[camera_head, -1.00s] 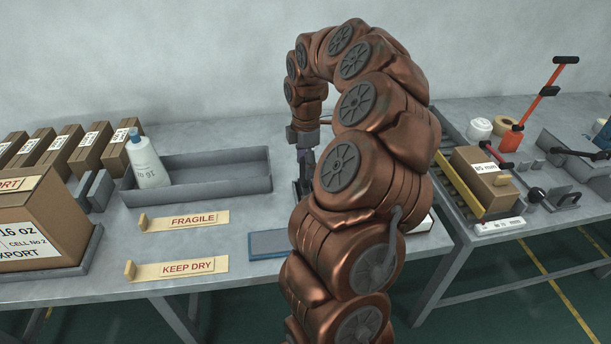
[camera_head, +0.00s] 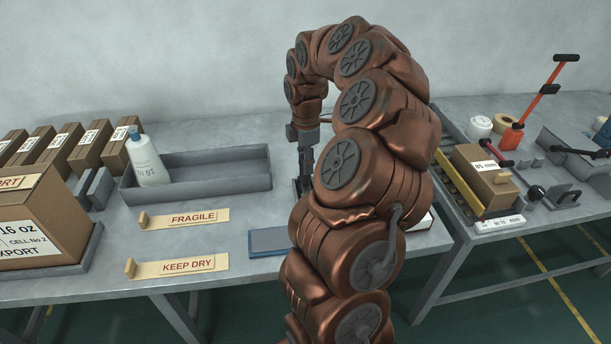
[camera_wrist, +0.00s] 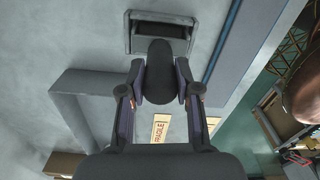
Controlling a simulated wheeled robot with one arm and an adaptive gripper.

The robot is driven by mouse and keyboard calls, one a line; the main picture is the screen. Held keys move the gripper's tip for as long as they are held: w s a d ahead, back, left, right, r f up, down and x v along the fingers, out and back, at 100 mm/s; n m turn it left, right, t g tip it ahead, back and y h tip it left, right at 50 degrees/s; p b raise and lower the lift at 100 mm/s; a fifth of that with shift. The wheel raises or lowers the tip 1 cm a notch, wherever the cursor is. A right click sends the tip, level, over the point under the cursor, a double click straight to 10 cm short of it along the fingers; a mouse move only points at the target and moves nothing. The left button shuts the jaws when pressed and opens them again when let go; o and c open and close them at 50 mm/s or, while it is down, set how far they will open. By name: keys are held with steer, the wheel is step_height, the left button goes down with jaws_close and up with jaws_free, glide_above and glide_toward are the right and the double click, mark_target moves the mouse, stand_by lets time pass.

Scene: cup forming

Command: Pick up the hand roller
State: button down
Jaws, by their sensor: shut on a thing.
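The hand roller (camera_wrist: 158,72) shows in the wrist view as a dark, rounded handle between the two fingers. A grey frame with a dark opening (camera_wrist: 161,36) lies just beyond it; I cannot tell whether this is part of the roller or a stand. My gripper (camera_wrist: 160,88) is shut on the handle, one finger on each side. In the head view my gripper (camera_head: 305,168) points down at the table behind my arm, which hides most of the roller there.
A grey tray (camera_head: 225,180) with a white bottle (camera_head: 147,160) stands left of the gripper. FRAGILE (camera_head: 185,218) and KEEP DRY (camera_head: 178,267) strips and a blue-grey pad (camera_head: 268,242) lie nearer the front edge. Boxes (camera_head: 40,225) stand at far left.

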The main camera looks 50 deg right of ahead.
stand_by(0.4)
steer(key=shift+r+b, duration=0.5)
steer(key=shift+r, duration=1.1)
steer(key=shift+a+r, duration=0.15)
steer(key=shift+r, duration=0.05)
steer(key=a+r+b, duration=0.1)
steer(key=a+b, duration=0.2)
steer(key=a, duration=1.2)
steer(key=shift+s+a+r, duration=0.25)
steer(key=shift+s+a, duration=0.1)
steer(key=shift+s, duration=0.05)
steer(key=shift+w, duration=0.1)
